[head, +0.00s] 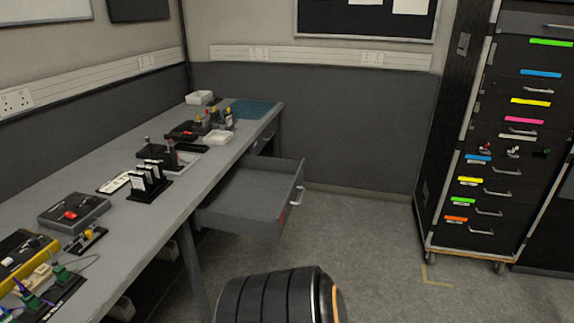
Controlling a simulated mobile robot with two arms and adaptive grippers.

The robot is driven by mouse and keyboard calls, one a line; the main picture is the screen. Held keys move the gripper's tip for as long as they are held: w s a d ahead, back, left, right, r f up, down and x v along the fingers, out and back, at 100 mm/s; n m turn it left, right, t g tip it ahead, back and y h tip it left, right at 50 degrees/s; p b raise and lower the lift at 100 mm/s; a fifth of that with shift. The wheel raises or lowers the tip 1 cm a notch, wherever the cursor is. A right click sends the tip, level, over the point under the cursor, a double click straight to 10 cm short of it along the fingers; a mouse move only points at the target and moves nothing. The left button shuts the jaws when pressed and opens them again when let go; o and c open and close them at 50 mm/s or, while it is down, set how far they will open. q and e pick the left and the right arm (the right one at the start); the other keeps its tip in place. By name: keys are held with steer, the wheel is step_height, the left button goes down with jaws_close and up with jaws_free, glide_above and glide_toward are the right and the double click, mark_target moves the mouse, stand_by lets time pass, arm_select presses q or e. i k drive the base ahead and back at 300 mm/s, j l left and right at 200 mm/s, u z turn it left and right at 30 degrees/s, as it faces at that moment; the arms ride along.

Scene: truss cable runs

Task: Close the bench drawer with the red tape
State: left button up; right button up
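The bench drawer (245,196) stands open, pulled well out from under the right-hand side of the grey workbench, and looks empty inside. A small patch of red tape (282,217) shows on its front edge, near the lower corner. A light metal handle (297,196) is on the drawer's front face. Neither gripper shows. A dark ribbed rounded part with an orange stripe, probably one of my arm links, is at the bottom middle, below the drawer and apart from it in the picture.
The grey workbench (110,235) runs along the left wall, with tools, holders and trays on it. A tall black drawer cabinet (505,150) on castors, with coloured labels, stands at the right. The grey floor (375,235) between drawer and cabinet is clear.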

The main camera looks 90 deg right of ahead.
mark_target(256, 197)
steer(key=z, duration=2.4)
